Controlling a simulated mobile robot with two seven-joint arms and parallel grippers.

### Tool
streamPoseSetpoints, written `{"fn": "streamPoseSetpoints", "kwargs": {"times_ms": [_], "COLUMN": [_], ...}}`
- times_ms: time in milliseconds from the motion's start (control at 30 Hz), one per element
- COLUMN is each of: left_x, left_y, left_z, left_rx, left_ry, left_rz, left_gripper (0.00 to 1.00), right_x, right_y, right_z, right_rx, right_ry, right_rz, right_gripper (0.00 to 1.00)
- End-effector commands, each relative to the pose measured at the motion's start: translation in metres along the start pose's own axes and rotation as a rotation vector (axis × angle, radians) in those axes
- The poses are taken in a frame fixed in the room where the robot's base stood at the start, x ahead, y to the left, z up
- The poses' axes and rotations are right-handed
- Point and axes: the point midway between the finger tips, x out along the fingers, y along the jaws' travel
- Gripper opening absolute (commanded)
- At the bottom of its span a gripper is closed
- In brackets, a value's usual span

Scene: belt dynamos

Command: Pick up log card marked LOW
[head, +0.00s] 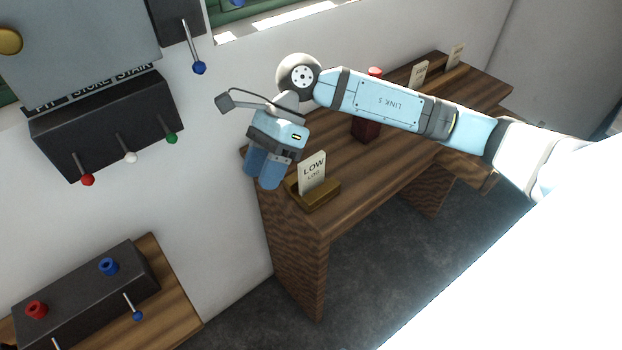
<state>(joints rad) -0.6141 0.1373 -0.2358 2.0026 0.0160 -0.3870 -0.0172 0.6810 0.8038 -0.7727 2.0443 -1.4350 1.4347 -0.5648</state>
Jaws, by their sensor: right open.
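The log card marked LOW (312,172) is a cream card standing upright in a small wooden holder (321,198) at the near left end of the wooden desk (352,202). My right gripper (262,182) is just left of the card, over the desk's left end, with its blue fingers pointing down. It is open and apart from the card. My left gripper is not in view.
Two more cards (418,75) (456,55) stand farther along the desk. A dark red block (366,128) sits behind my right arm. A black box with coloured levers (108,128) hangs on the wall at left. Another box (85,295) sits lower left.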

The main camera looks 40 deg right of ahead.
Motion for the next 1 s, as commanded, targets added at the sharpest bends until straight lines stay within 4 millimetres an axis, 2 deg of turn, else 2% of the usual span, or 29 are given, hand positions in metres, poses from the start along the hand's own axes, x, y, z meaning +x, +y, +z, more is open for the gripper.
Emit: {"fn": "streamPoseSetpoints", "kwargs": {"times_ms": [33,100,200,300,367,467,800,1000], "left_x": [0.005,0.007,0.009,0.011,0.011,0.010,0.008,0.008], "left_y": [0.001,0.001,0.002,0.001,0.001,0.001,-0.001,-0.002], "left_z": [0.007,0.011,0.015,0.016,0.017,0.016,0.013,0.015], "left_rx": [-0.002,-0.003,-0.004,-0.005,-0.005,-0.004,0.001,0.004], "left_ry": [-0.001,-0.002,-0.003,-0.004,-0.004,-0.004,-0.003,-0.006], "left_rz": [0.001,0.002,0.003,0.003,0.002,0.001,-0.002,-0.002], "left_gripper": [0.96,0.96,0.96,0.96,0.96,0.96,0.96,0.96], "right_x": [-0.020,-0.049,-0.086,-0.113,-0.122,-0.122,-0.076,-0.066], "right_y": [-0.010,-0.018,-0.025,-0.027,-0.027,-0.029,-0.045,-0.050], "right_z": [-0.019,-0.040,-0.061,-0.073,-0.077,-0.086,-0.125,-0.133], "right_rx": [-0.047,-0.088,-0.108,-0.108,-0.105,-0.102,-0.102,-0.102], "right_ry": [0.145,0.328,0.530,0.654,0.696,0.726,0.723,0.722], "right_rz": [-0.061,-0.125,-0.191,-0.230,-0.242,-0.247,-0.245,-0.248], "right_gripper": [0.45,0.45,0.45,0.45,0.45,0.45,0.45,0.45]}}
